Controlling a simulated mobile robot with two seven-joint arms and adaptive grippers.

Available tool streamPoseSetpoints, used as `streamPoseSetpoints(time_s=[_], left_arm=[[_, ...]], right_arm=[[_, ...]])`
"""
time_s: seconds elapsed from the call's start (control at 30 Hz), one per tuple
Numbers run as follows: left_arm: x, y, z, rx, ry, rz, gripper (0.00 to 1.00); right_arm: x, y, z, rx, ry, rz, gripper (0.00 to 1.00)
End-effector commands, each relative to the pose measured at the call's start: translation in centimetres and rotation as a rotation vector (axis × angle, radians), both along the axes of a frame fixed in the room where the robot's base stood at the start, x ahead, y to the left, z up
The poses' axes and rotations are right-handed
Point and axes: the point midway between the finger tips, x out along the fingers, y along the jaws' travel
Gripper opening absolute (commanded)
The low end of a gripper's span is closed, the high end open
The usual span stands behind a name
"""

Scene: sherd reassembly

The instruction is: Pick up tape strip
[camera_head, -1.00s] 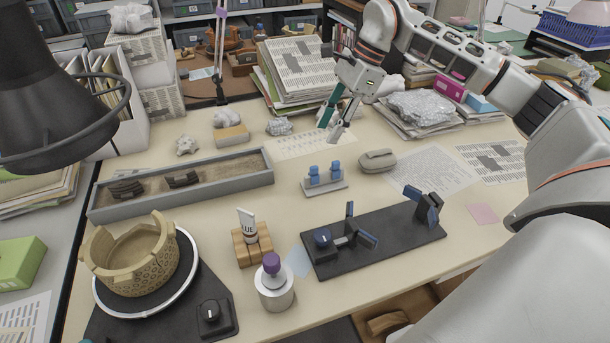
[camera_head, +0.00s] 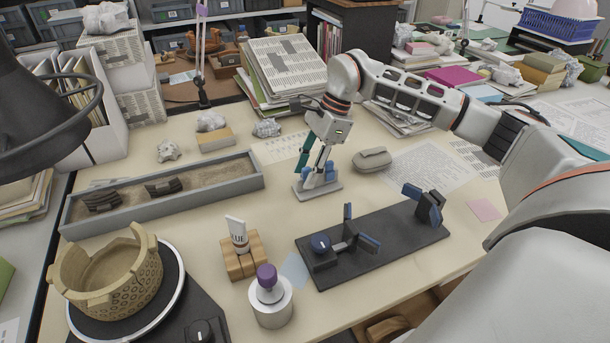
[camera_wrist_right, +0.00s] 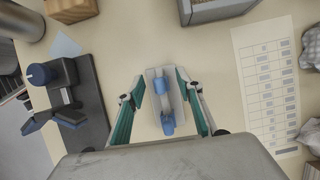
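A small grey stand (camera_head: 322,191) with two blue posts sits on the table in the middle of the head view. In the right wrist view the stand (camera_wrist_right: 153,110) lies below the gripper, with its blue posts (camera_wrist_right: 162,86) in line. A pale narrow strip, apparently the tape strip (camera_wrist_right: 166,104), spans between the posts. My right gripper (camera_head: 316,175) is pointed down over the stand. In the wrist view its teal-padded fingers (camera_wrist_right: 159,98) are apart, one on each side of the stand, with nothing gripped. Finger contact cannot be told. My left gripper is not in view.
A black fixture board (camera_head: 375,250) with blue clamps lies in front of the stand. A sand tray (camera_head: 215,188), a pot on a turntable (camera_head: 108,280), and a glue tube (camera_head: 238,235) stand left.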

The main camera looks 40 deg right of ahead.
Motion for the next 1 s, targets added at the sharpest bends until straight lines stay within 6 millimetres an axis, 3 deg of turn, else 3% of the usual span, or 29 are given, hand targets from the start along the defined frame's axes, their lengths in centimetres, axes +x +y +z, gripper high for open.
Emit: streamPoseSetpoints(time_s=[0.2,0.33,0.77,1.0], left_arm=[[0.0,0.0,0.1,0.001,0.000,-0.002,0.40],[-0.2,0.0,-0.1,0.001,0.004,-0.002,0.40],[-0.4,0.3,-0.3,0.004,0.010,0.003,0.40],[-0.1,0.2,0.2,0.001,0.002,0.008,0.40]], right_arm=[[0.1,0.0,0.1,0.000,-0.004,-0.001,0.34],[0.1,0.0,0.1,0.000,-0.003,0.000,0.09],[0.1,0.0,0.4,0.000,-0.004,-0.001,0.09],[0.1,0.0,3.0,0.000,-0.009,0.000,0.09]])
